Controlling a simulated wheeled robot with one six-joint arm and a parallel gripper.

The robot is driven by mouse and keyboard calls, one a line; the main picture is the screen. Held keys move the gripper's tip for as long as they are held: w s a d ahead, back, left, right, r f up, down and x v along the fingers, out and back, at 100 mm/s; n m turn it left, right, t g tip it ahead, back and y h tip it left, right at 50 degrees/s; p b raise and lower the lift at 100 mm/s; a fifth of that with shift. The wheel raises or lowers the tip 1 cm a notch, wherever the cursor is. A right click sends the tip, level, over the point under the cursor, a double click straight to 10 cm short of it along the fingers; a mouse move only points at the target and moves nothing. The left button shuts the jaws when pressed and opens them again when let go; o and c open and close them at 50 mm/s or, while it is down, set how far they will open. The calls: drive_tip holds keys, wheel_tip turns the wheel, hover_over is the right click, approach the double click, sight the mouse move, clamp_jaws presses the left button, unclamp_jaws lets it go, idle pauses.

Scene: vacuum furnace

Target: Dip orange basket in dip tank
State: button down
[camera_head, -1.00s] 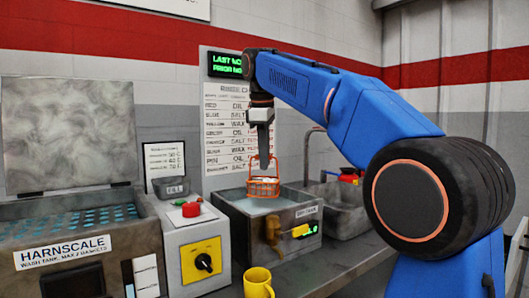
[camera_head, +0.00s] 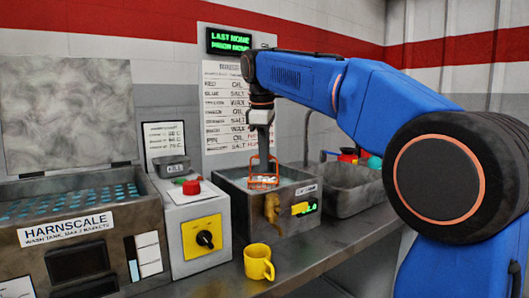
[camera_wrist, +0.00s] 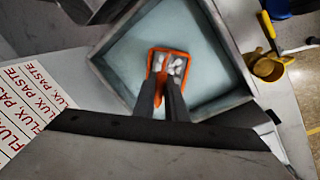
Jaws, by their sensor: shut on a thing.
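The orange basket (camera_head: 264,181) hangs from my gripper (camera_head: 264,157) at the dip tank (camera_head: 232,205), inside the outline of its open top. The basket is a wire frame with a handle. In the wrist view the orange basket (camera_wrist: 157,65) holds pale pieces, and the tank's light blue inside (camera_wrist: 120,52) surrounds it. My gripper (camera_wrist: 163,95) is shut on the basket's handle. The basket's lower part is hard to make out, and I cannot tell how deep it sits in the liquid.
A yellow mug (camera_head: 258,262) stands on the bench in front of the tank. A control box (camera_head: 192,220) with a red button and black knob is left of the tank, beside the Harnscale wash tank (camera_head: 70,232). A grey sink (camera_head: 352,190) is to the right.

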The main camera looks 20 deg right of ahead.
sight(264, 178)
drive_tip(key=shift+f, duration=3.15)
idle(1.7)
drive_tip(key=shift+r, duration=7.95)
